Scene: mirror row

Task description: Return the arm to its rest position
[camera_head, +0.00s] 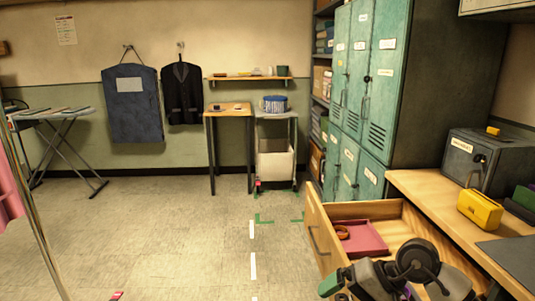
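Dark grey and black parts of what looks like my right arm and gripper (345,284) show at the bottom right, in front of the open drawer. A small green patch is at their left end. The parts overlap, and I cannot make out two clear fingertips or anything held. My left arm and gripper are not in view.
The wooden drawer (317,236) is pulled open under the counter (430,187) and holds a pink tray (368,240) with a brown ring (342,232). A yellow box (480,209) and a grey metal box (478,160) stand on the counter. Teal lockers (378,95) rise behind. The left floor is mostly clear.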

